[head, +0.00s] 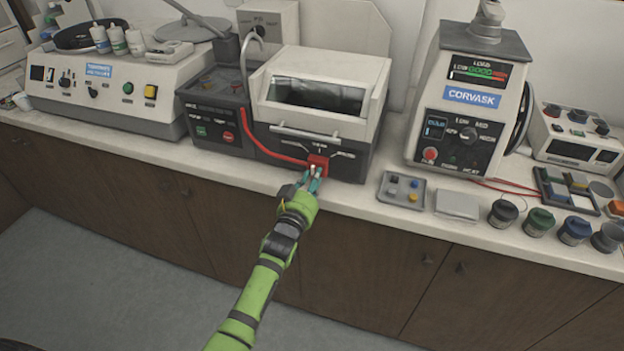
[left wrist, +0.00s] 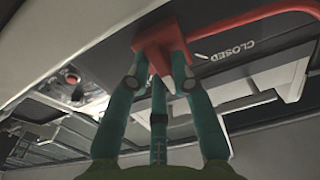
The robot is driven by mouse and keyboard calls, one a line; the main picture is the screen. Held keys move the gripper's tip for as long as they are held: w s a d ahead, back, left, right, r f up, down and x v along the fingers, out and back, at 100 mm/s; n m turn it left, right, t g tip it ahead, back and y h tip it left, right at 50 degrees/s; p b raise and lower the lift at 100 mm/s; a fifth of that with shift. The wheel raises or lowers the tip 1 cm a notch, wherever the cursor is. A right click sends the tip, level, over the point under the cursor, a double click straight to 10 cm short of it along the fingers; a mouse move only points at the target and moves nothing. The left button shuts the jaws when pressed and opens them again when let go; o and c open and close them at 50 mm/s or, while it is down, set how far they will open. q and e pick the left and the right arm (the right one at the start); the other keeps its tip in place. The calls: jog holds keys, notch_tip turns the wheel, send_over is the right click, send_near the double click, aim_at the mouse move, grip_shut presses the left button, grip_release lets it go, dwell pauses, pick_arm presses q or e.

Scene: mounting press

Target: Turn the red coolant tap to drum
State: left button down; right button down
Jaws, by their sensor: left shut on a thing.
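The red coolant tap (head: 318,162) sits low on the front of the machine with the cream hood (head: 310,118). A red hose (head: 262,146) runs to it along the machine's front from the left. My left gripper (head: 313,180) is at the tap, with its fingers shut on it. In the left wrist view the teal fingers (left wrist: 157,82) close around the red tap body (left wrist: 158,46). The word CLOSED (left wrist: 236,49) shows on the dark panel beside it. The label for drum cannot be read. My right gripper is not in view.
A polishing machine (head: 110,90) stands to the left and the Corvask press (head: 465,110) to the right. A small grey tray (head: 402,203) with coloured pieces, a pale flat block (head: 457,205) and several jars lie along the counter's front edge.

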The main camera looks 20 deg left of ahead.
pick_arm(q)
jog(key=c, duration=1)
grip_release()
jog(key=shift+d+r, duration=0.1)
jog(key=shift+d, duration=0.15)
jog(key=s, duration=1.2)
jog(key=shift+a, duration=0.2)
